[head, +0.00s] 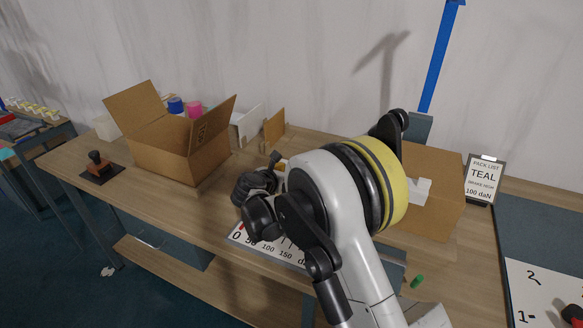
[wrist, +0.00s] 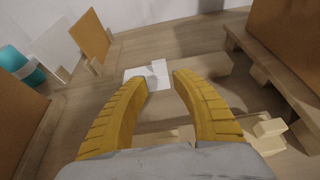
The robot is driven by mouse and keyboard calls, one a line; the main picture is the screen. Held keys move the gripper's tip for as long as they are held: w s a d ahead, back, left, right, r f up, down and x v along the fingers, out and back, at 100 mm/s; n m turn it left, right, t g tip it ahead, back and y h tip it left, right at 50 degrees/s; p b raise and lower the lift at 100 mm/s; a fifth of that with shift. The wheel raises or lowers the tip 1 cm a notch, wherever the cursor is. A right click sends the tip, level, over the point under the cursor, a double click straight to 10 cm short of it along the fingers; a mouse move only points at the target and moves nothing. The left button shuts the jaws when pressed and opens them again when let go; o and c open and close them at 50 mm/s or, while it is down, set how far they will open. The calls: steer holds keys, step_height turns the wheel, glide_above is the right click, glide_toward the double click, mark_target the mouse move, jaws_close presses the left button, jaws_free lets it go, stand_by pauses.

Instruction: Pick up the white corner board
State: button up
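In the wrist view a small white piece with a raised part, which looks like the white corner board (wrist: 135,74), lies on the wooden surface just beyond my fingertips. My gripper (wrist: 161,78) is open, with its two yellow ribbed fingers apart and nothing seen held between them. The left fingertip overlaps the near edge of the white piece in the picture; I cannot tell whether they touch. In the head view my arm hides most of this spot.
An upright white panel (wrist: 54,44) and a tan panel (wrist: 90,36) stand in wooden holders at left. A stamp (head: 97,166) sits at the bench's left end.

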steer(key=b+x, duration=0.1)
steer(key=x, duration=0.4)
steer(key=shift+w+f+b, duration=0.15)
steer(key=shift+f+b, duration=0.05)
steer(key=shift+b, duration=0.15)
steer(key=b+x, duration=0.2)
steer(key=x, duration=0.3)
steer(key=shift+w+b, duration=0.25)
steer(key=shift+b, duration=0.1)
steer(key=shift+r, duration=0.15)
steer(key=c, duration=0.6)
